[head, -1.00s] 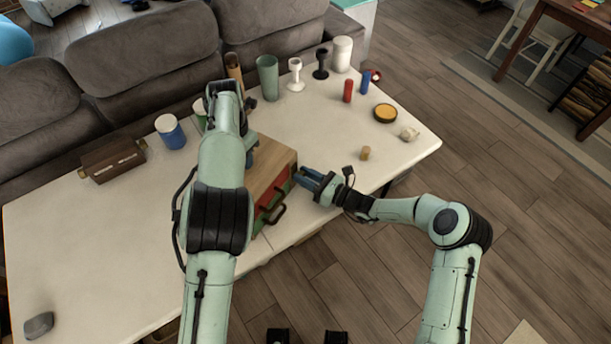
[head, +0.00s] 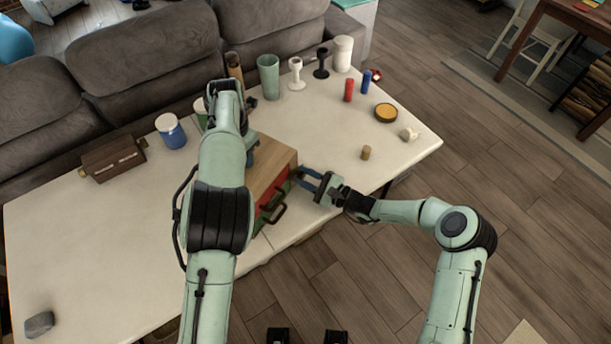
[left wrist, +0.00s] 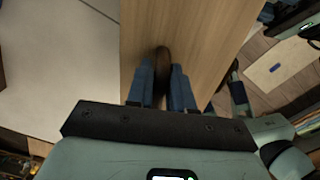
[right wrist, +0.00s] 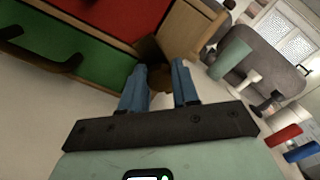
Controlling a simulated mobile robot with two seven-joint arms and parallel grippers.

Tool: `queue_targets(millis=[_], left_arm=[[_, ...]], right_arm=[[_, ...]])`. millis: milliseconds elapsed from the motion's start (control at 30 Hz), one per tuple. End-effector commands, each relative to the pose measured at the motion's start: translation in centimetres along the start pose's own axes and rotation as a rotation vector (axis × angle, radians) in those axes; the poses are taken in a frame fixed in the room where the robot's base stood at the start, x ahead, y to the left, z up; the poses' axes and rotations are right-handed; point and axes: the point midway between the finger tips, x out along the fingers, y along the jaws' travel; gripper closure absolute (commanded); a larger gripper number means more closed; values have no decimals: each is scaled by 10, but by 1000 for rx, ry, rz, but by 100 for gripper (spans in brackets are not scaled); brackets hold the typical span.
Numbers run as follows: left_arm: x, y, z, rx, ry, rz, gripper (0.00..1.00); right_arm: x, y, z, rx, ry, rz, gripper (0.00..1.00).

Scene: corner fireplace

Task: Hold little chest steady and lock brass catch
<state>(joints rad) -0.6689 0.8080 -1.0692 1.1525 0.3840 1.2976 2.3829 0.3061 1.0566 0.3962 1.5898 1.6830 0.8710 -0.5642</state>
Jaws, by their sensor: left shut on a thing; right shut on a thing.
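The little chest (head: 270,168) stands on the table with a wooden top and red and green drawer fronts. My left gripper (head: 251,152) is over its top, mostly hidden by my own arm. In the left wrist view, my left gripper (left wrist: 162,80) is shut on a dark brown knob (left wrist: 162,62) on the wooden top. My right gripper (head: 300,177) is at the chest's right front corner. In the right wrist view, my right gripper (right wrist: 157,75) is shut on a small brownish piece, seemingly the brass catch (right wrist: 155,80), beside the red drawer; its locked state cannot be told.
The white table (head: 100,235) has free room at the left front. A brown box (head: 113,159) and a blue jar (head: 170,131) stand at the back left. Cups and goblets line the back. A small cork-like piece (head: 366,153) lies right of the right gripper.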

Motion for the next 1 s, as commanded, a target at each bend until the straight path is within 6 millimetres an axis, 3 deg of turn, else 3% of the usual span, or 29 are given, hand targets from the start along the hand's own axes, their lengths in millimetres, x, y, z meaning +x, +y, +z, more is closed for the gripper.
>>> queue_targets(millis=[500,1000], left_arm=[[-1,1,0,-1,-2,3,100],[-1,1,0,-1,-2,4,100]], right_arm=[[0,2,0,-416,-1,0,100],[0,2,0,-551,-2,1,100]])
